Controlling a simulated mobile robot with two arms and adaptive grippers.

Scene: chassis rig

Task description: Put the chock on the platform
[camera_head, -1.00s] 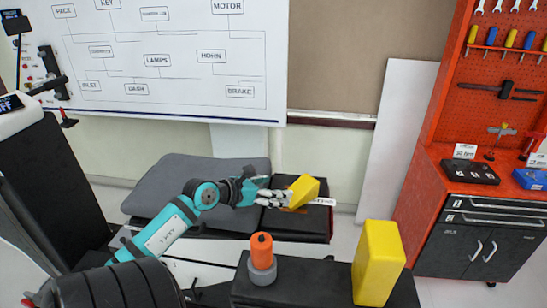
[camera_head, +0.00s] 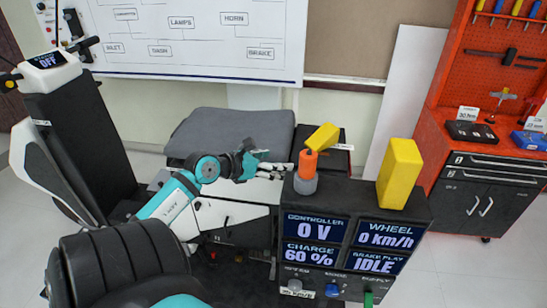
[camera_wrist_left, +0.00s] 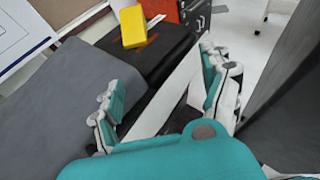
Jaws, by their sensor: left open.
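A yellow chock (camera_head: 322,137) lies tilted on the black platform (camera_head: 338,162), behind the orange beacon. It also shows in the left wrist view (camera_wrist_left: 133,26), at the far end of the black surface (camera_wrist_left: 168,55). My left gripper (camera_head: 278,170) is open and empty, to the left of the chock and nearer me, with a gap between them. Its two spread fingers (camera_wrist_left: 165,95) show in the left wrist view. The chock's lower part is partly hidden by the beacon in the head view. My right gripper is not in view.
An orange beacon (camera_head: 308,163) and a second yellow block (camera_head: 399,173) stand on a black console (camera_head: 345,200) with display screens. A grey cushion (camera_head: 230,135) lies left of the platform. A black seat back (camera_head: 85,140) stands at left, an orange tool bench (camera_head: 480,150) at right.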

